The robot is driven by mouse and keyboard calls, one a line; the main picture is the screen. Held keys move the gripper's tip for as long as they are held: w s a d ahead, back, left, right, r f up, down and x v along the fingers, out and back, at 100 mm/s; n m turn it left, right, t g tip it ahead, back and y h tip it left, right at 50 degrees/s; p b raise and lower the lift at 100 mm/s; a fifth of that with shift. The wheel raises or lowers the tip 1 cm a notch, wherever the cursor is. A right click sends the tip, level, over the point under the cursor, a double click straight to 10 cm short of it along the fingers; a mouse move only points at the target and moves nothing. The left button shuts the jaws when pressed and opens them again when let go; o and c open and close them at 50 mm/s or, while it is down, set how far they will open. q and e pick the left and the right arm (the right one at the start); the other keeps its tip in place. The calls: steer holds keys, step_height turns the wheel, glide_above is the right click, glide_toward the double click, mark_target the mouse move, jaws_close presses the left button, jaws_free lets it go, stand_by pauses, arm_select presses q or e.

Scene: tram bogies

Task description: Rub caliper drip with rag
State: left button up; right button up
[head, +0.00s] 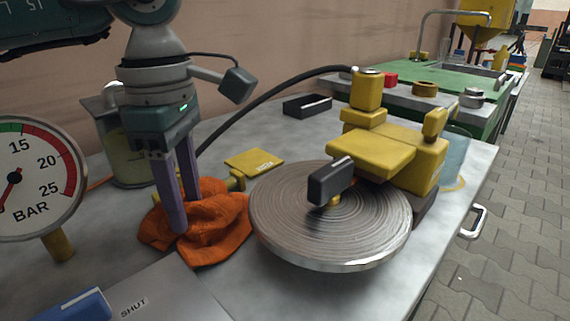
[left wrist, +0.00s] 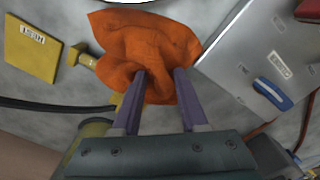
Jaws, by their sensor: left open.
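An orange rag (head: 222,225) lies crumpled on the grey bench, left of the brake disc. It also shows in the left wrist view (left wrist: 150,40). My left gripper (head: 186,214) points down at the rag with its two purple fingers apart. In the left wrist view the fingertips (left wrist: 160,72) overlap the rag, with orange cloth between them; I cannot tell how deep they reach. The yellow caliper (head: 372,153) sits over the back right of the ridged metal disc (head: 290,225). I cannot make out a clear drip on it. My right gripper is not in view.
A pressure gauge (head: 35,178) stands at the left, by a grey panel labelled SHUT (head: 165,292). A black hose (head: 270,93) arches behind the rag to the caliper. A yellow tag (head: 254,162) and a black tray (head: 307,105) lie behind. A jar (head: 128,160) stands behind my gripper.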

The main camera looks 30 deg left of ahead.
arm_select(q)
steer(key=o, duration=0.7)
steer(key=shift+a+f, duration=0.1)
steer(key=shift+a, duration=0.05)
steer(key=shift+c, duration=0.2)
steer(key=c, duration=0.5)
steer(key=shift+w+a, duration=0.1)
steer(key=shift+w, duration=0.05)
steer(key=shift+c, duration=0.9)
steer(key=shift+a, duration=0.1)
jaws_close()
